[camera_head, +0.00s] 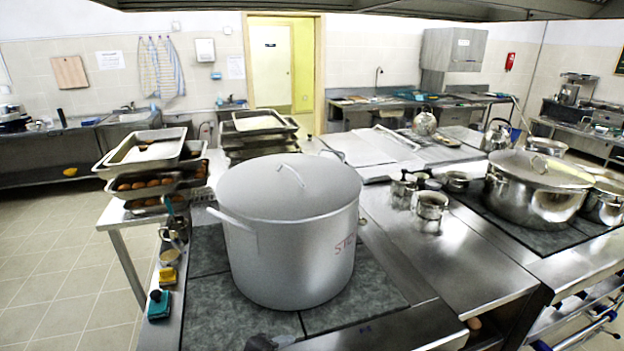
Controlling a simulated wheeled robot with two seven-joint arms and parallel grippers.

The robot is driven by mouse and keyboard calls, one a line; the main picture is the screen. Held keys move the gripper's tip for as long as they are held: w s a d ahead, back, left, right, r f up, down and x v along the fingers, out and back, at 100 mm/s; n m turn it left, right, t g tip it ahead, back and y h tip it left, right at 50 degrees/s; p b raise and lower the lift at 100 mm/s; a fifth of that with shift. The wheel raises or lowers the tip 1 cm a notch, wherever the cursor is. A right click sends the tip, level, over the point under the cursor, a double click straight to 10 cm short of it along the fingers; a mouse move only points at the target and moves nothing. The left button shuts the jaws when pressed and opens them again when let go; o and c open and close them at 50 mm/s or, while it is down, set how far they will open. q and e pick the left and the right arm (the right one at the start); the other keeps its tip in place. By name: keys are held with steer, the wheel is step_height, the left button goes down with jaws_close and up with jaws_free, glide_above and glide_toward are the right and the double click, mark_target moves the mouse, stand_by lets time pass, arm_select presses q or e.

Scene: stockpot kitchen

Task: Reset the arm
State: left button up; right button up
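Neither of my grippers can be made out in the head view. A small dark shape with a pale end (268,343) is cut off by the bottom edge, and I cannot tell what it is. A large grey lidded stockpot (288,240) stands upright on the dark tiled cooktop (220,315) in front of me. Its lid (290,187) is on, and red writing marks its right side. No gripper is seen touching the pot.
Stacked trays (148,150) stand at the left and more trays (258,125) behind the pot. Sponges (158,304) and small items line the left counter edge. Small pots (431,205) and a large lidded pot (538,190) stand right. The steel counter (450,265) between has bare room.

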arm_select(q)
steer(key=s+a+f+n+g+y, duration=0.2)
steer(key=s+a+f+n+y, duration=0.15)
steer(key=s+a+n, duration=0.7)
steer(key=s+a+f+n+g+y, duration=0.3)
steer(key=s+a+f+n, duration=0.3)
steer(key=s+n, duration=0.75)
step_height(320, 180, down, 31)
steer(key=s+a+m+g+b, duration=0.1)
steer(key=s+b, duration=0.1)
steer(key=b, duration=0.4)
steer(key=s+a+f+g+b, duration=0.1)
steer(key=s+a+f+b, duration=0.2)
steer(key=s+f, duration=1.2)
step_height(320, 180, down, 5)
steer(key=shift+s+r+m+b, duration=0.1)
steer(key=shift+s+m+b, duration=0.2)
steer(key=shift+s+b, duration=0.15)
steer(key=shift+y, duration=0.25)
